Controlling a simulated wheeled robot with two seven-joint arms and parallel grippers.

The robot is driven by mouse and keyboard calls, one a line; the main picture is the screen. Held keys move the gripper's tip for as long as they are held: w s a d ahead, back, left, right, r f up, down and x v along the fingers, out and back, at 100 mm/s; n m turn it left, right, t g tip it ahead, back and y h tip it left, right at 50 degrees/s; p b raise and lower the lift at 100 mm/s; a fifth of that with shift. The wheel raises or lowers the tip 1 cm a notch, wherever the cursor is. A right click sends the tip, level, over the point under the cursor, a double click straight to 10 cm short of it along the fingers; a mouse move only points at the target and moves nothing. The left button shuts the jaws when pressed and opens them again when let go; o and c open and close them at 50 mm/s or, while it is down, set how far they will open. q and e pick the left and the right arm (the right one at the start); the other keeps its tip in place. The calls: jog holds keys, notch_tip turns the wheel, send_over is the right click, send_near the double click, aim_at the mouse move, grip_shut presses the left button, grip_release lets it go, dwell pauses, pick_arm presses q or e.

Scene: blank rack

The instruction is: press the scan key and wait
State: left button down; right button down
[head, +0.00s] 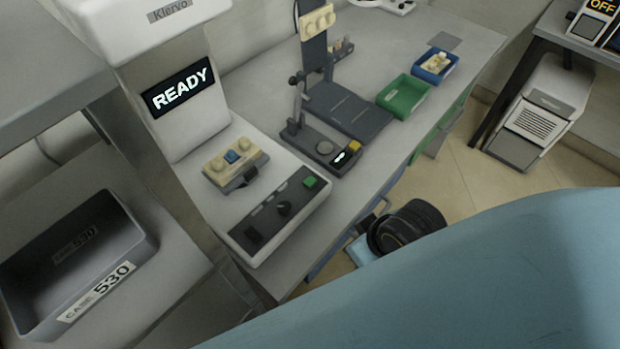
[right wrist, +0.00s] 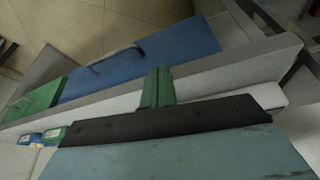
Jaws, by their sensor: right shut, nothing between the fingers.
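A white Klervo machine (head: 160,60) stands at the left in the head view, its dark display (head: 178,88) reading READY. Its front control panel (head: 280,208) carries a green key (head: 310,182), a black knob (head: 284,208) and a dark switch (head: 254,234). Any lettering by these is too small to read. A beige blank (head: 236,165) with a blue middle sits on a holder behind the panel. My right gripper (right wrist: 157,86) shows in the right wrist view, its green fingers shut and empty, apart from the panel. My left gripper is not in view.
A dark stand (head: 345,105) with a yellow button (head: 354,146) stands right of the machine. Beyond it are a green tray (head: 403,96) and a blue tray (head: 435,65). A grey case (head: 75,265) marked 530 is at lower left. A blue drawer (right wrist: 140,58) shows beyond my fingers.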

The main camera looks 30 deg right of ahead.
jog(key=s+f+g, duration=0.1)
jog(key=s+f, duration=0.1)
jog(key=f, duration=1.1)
jog(key=s+f+g, duration=0.1)
jog(key=s+f, duration=0.2)
jog(key=f, duration=1)
jog(key=s+d+f+g, duration=0.1)
jog(key=s+d+f, duration=0.2)
jog(key=s+f, duration=0.9)
jog(key=s, duration=0.3)
jog(key=shift+d, duration=0.2)
jog(key=shift+f, duration=0.1)
